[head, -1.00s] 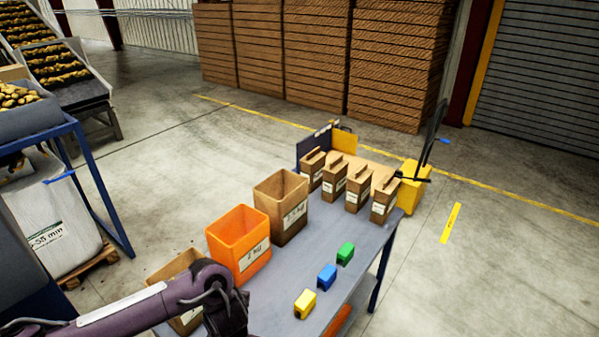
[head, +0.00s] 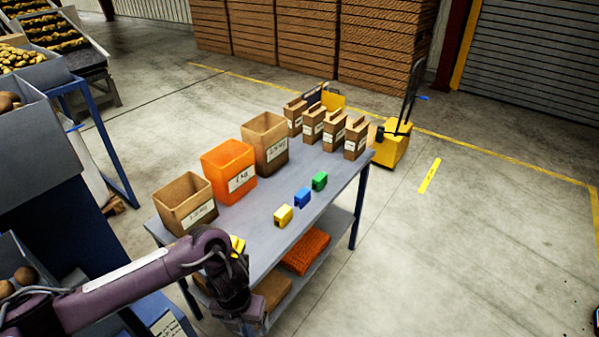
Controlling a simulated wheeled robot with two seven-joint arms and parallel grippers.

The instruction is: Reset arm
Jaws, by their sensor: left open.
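My left arm comes in from the lower left, and my left gripper (head: 240,318) points down at the bottom edge of the head view. It is open, in front of the near end of the grey table (head: 258,225), and I see nothing held in it. Its fingertips are partly cut off by the frame. My right gripper is not in view.
On the table stand a brown bin (head: 184,204), an orange bin (head: 228,171), a taller brown bin (head: 265,143) and several small cartons (head: 313,124). Yellow (head: 283,216), blue (head: 303,197) and green (head: 320,181) blocks lie along the table's right side.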

